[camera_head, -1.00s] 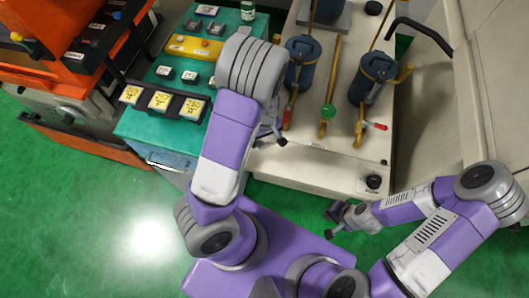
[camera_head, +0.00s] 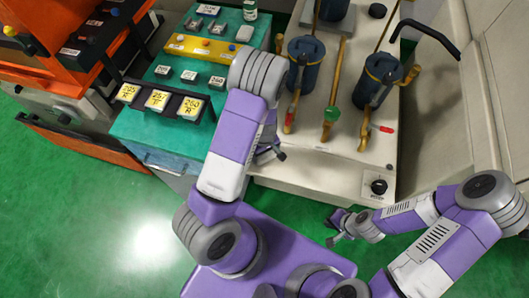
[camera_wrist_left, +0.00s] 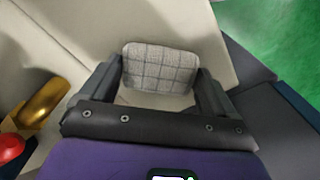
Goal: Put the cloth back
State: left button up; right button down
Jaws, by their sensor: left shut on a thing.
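A grey checkered cloth (camera_wrist_left: 160,68) shows in the left wrist view, between the two fingers of my left gripper (camera_wrist_left: 150,85). The gripper is shut on it, and the cloth sticks out past the fingers. In the head view my left gripper (camera_head: 272,152) is over the left edge of the cream machine top, partly hidden by my own arm. The cloth cannot be made out in that view. My right gripper (camera_head: 336,228) is open and empty, low in front of the cream machine.
A teal cabinet (camera_head: 150,125) with small blocks and yellow labels (camera_head: 157,100) stands left. An orange machine (camera_head: 30,60) is far left. Green floor is free at lower left.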

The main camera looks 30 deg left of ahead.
aim_at(265, 154)
pick_arm(q)
jog(key=shift+f, duration=0.1)
jog(key=o, duration=0.7)
jog(key=shift+o, duration=0.2)
notch_tip(265, 154, up, 12)
jog(key=p, duration=0.5)
jog(key=s+d+f+m+h, duration=0.1)
jog(key=s+d+f+m, duration=0.4)
jog(key=s+f, duration=0.35)
jog(key=s+d+f+m+h, duration=0.1)
jog(key=s+d+m+h, duration=0.1)
jog(key=d, duration=0.6)
jog(key=shift+s+f+m+t+h, duration=0.15)
jog(key=shift+f+m+t+h, duration=0.2)
jog(key=shift+m+h, duration=0.45)
jog(key=shift+a, duration=0.1)
